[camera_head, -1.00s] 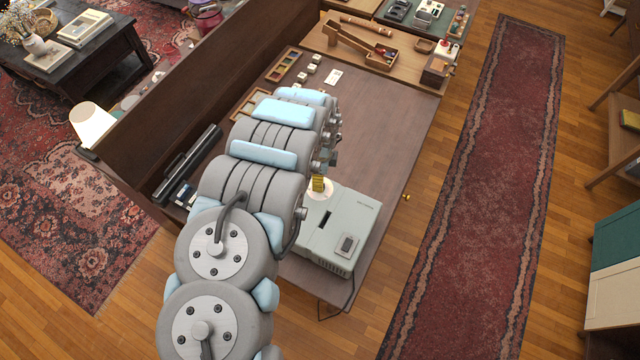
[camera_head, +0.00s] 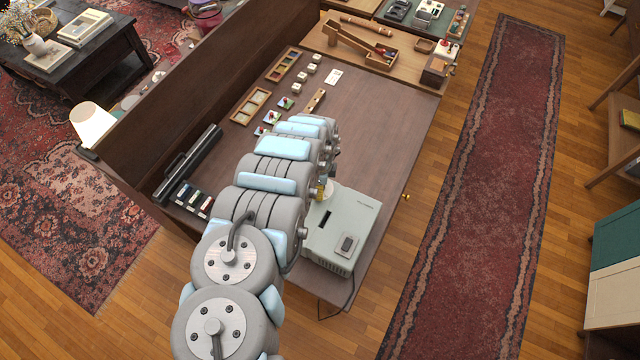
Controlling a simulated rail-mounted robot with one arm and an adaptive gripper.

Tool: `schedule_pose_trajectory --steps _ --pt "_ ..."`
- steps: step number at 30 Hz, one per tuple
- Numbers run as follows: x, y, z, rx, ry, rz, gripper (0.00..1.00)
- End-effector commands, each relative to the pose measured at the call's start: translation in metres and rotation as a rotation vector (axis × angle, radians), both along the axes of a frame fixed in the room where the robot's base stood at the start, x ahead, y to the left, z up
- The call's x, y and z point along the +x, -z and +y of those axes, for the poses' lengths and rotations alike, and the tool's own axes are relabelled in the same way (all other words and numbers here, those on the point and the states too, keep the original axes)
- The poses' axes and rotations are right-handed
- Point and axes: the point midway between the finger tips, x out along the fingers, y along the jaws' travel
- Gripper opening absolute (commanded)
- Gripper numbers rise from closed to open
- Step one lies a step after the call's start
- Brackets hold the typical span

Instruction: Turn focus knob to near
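My gripper lies at the far end of my arm, close to the knob, and is mostly hidden behind my arm links. I cannot tell whether it touches the knob or whether its fingers are open.
The brown table (camera_head: 385,120) is clear beyond the device. Wooden slide trays (camera_head: 250,106), small white blocks and a long black bar (camera_head: 187,163) lie on its left side, near a tall wooden panel. A cable hangs off the near edge.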

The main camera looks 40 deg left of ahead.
Motion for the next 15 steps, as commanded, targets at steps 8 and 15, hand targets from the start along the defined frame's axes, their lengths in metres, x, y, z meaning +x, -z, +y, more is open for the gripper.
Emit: schedule_pose_trajectory --steps 8,15 --pt "0.0004 -0.0004 0.0004 0.001 0.0 -0.001 0.34" --pt "0.0004 -0.0004 0.0004 0.001 -0.001 -0.001 0.0"
